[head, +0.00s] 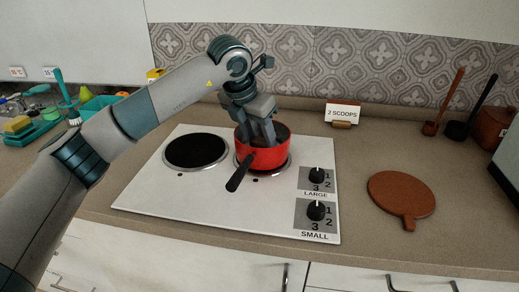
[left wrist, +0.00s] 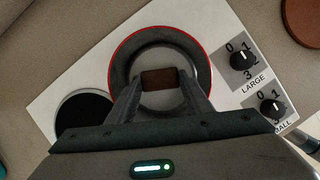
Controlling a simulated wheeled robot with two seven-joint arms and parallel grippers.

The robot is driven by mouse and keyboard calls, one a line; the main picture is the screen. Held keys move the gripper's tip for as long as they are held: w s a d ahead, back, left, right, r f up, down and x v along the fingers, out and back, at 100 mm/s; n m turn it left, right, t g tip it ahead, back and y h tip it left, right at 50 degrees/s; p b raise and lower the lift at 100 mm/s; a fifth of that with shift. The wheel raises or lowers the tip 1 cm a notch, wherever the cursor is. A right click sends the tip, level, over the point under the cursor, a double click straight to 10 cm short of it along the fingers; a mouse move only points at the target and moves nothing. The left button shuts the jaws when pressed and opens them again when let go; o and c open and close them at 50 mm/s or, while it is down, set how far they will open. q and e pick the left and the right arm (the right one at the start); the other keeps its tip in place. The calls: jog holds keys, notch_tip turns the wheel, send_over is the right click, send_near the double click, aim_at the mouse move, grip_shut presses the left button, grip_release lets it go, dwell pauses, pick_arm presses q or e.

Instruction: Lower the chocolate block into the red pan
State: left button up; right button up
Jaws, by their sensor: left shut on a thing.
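The red pan (head: 262,158) stands on the right burner of the white stove, its black handle pointing toward the front left. In the left wrist view its round red rim (left wrist: 112,62) and grey inside show. My left gripper (head: 262,138) is over the pan, with its fingers reaching down at the opening. In the left wrist view the gripper (left wrist: 160,80) is shut on the brown chocolate block (left wrist: 159,78), seen against the pan's floor. The block's height above the floor cannot be told. In the head view the block is hidden. My right gripper is not in view.
The white stove (head: 150,190) has a bare left burner (head: 195,150) and two knobs (head: 317,175) at the right. A round brown board (head: 402,193) lies right of it. A "2 scoops" card (head: 342,114) and scoops (head: 430,128) stand behind. A teal caddy (head: 35,130) is far left.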

pick_arm(q)
jog(key=shift+f+b, duration=0.75)
jog(key=shift+f, duration=0.3)
dwell(0.6)
jog(key=o, duration=1.1)
jog(key=shift+r, duration=0.1)
jog(key=b+v, duration=0.1)
jog(key=v, duration=1.6)
jog(key=shift+s, duration=0.15)
jog(key=shift+r, duration=0.1)
